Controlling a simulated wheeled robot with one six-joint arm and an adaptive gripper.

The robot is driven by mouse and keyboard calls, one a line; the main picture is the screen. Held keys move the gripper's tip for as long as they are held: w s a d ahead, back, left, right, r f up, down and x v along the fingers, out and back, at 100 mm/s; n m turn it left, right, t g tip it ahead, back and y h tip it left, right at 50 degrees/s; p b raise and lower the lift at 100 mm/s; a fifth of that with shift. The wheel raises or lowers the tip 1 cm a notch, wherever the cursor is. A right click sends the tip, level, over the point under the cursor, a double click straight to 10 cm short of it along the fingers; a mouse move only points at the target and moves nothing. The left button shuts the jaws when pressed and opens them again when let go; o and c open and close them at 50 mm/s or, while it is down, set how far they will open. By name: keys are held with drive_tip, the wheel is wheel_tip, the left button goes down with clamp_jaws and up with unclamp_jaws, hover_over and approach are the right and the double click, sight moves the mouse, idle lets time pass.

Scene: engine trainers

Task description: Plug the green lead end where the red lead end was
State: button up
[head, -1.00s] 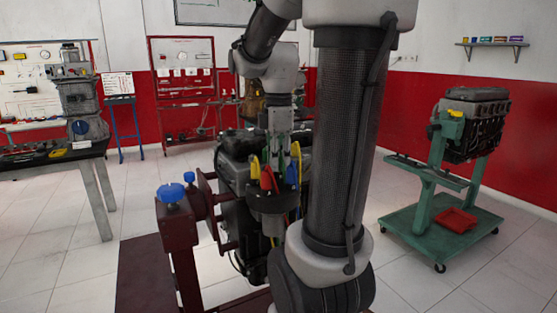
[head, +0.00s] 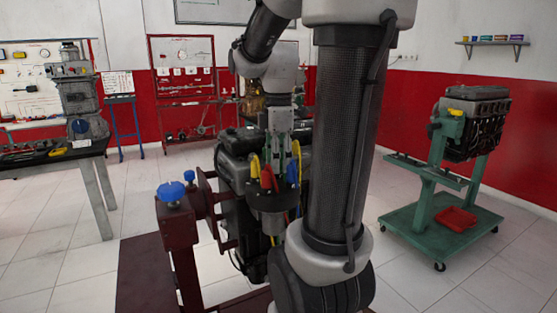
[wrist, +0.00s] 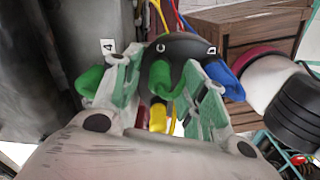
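In the wrist view my gripper (wrist: 166,72) has one pale green finger on either side of a green lead end (wrist: 161,80). A gap shows beside the lead, so the fingers look open around it. A second green lead end (wrist: 89,80) lies outside the left finger, and a blue one (wrist: 226,80) outside the right. A red lead end (wrist: 157,116) and a yellow one (wrist: 142,116) show nearer. Behind is a black round cap (wrist: 184,44) with white letters. In the head view my gripper (head: 282,160) is above the cap (head: 266,200), near a red lead end (head: 267,177).
The cap is by a dark engine (head: 232,185) on a dark red stand (head: 180,240). A second engine (head: 478,115) is on a green wheeled stand at right. A workbench (head: 60,155) is at left.

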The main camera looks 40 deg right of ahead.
wheel_tip(320, 180, up, 12)
idle(0.4)
